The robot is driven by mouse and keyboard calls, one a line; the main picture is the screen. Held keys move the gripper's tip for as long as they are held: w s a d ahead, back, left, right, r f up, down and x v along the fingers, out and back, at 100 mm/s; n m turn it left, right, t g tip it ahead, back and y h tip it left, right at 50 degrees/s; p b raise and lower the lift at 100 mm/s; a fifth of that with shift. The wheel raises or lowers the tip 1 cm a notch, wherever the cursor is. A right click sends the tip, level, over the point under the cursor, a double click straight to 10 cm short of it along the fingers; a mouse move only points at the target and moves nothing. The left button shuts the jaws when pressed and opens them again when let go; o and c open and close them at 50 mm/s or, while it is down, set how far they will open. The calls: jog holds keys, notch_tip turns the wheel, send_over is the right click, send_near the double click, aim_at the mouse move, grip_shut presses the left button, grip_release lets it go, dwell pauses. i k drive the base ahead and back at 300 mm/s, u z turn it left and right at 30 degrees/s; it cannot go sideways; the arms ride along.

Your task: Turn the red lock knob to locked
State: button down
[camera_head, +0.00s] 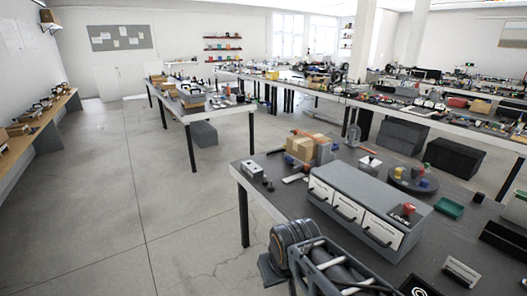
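A red lock knob (408,208) sits on the top of a grey box at its right front end, with white "LOCK" lettering on a dark plate beside it. The knob is small here, and I cannot tell which way it is turned. The grey box (365,190) has several white drawers with dark handles on its front, and they look shut. It stands on the dark table in the right foreground. I cannot make out my gripper in this view; nothing is seen touching the knob.
Cardboard-coloured blocks (300,147) stand behind the box's left end. A round dark turntable (412,180) with coloured pieces and a green tray (449,207) are to the right. Open floor (165,220) lies left.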

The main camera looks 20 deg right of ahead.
aim_at(408, 209)
jog(key=u, duration=0.05)
jog(key=k, duration=0.5)
jog(key=z, duration=1.2)
jog(key=i, duration=0.45)
jog(key=k, duration=0.5)
jog(key=u, duration=0.55)
jog(key=i, duration=0.95)
jog(key=z, duration=0.95)
